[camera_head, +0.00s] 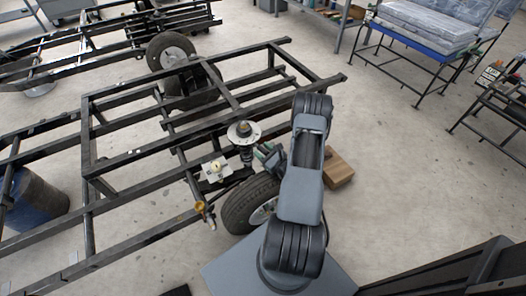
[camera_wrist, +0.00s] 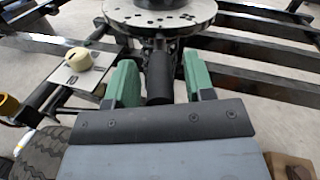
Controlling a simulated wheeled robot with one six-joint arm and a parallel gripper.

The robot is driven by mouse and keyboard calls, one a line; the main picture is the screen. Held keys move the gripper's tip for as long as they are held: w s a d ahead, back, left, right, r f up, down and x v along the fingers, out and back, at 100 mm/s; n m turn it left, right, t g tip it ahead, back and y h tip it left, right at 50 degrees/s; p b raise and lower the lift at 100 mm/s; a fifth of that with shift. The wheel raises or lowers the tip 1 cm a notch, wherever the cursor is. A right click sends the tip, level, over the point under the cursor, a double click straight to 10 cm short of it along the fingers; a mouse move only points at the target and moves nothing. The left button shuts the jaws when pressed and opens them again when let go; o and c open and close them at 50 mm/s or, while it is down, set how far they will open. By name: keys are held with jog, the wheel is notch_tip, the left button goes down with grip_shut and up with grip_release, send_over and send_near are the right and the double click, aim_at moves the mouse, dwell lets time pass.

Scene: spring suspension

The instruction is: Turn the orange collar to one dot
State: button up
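My gripper (camera_wrist: 160,68) has two green fingers spread apart. A dark cylinder (camera_wrist: 159,82) stands between them in the wrist view, with narrow gaps on both sides, so it does not look gripped. Above it is a round grey plate with holes (camera_wrist: 160,14), on top of the spring strut (camera_head: 246,152). In the head view my gripper (camera_head: 266,153) is just right of the strut, partly hidden by my arm. A yellow-orange round part (camera_head: 199,207) sits at the frame's lower left and also shows in the wrist view (camera_wrist: 8,104). I cannot tell whether it is the collar; no dots are readable.
A cream knob on a pale plate (camera_head: 215,168) is left of the strut. A wheel (camera_head: 238,207) stands below, near my arm. Black frame beams (camera_head: 150,155) surround the strut. A wooden box (camera_head: 340,168) is to the right.

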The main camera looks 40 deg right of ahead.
jog(key=s, duration=0.4)
jog(key=s+d+p, duration=0.1)
jog(key=s, duration=0.8)
jog(key=shift+s+d+p, duration=0.3)
jog(key=shift+s+d, duration=0.05)
jog(key=shift+d, duration=0.05)
